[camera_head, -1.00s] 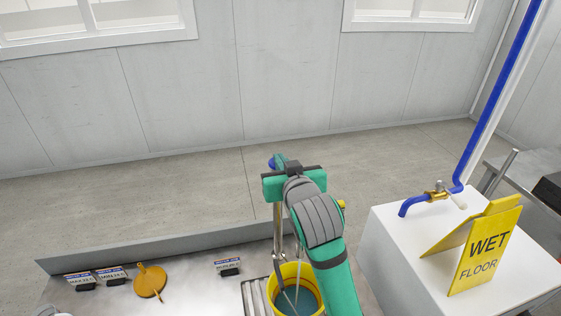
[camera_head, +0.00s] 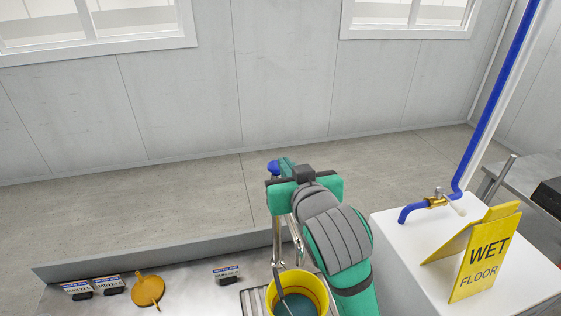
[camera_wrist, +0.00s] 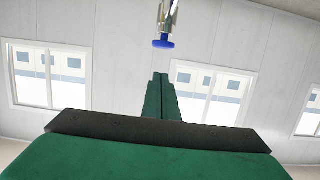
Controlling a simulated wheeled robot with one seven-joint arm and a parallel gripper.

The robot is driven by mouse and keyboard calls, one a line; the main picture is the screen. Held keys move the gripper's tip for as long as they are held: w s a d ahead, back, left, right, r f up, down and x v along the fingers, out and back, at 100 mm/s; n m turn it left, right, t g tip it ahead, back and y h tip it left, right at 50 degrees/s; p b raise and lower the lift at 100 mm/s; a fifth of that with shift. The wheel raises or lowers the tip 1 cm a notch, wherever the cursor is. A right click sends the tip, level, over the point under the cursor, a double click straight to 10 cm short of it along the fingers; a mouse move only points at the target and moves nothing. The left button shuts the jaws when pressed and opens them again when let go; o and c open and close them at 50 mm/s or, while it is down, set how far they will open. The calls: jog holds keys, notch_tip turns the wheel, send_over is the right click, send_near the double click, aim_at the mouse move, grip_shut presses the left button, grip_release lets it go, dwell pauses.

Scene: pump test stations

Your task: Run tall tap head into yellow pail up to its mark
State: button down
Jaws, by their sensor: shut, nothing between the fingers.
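The tall tap (camera_head: 277,240) is a slim metal column with a blue knob (camera_head: 273,167) on top; the knob also shows in the wrist view (camera_wrist: 163,42). The yellow pail (camera_head: 321,290) stands upright below the tap, with blue-green water (camera_head: 297,304) in it. A thin grey line runs down into the pail; I cannot tell whether it is spout or stream. My arm hides part of the tap and pail.
A slatted drain (camera_head: 254,300) lies under the pail. An orange funnel (camera_head: 148,289) and small labelled signs (camera_head: 227,274) stand on the steel counter. At right, a brass-valved tap (camera_head: 436,200) and a yellow wet floor sign (camera_head: 483,257) are at a white cabinet (camera_head: 401,240).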

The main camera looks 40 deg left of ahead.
jog(key=shift+v, duration=1.55)
jog(key=shift+w+d, duration=0.1)
jog(key=shift+d, duration=0.05)
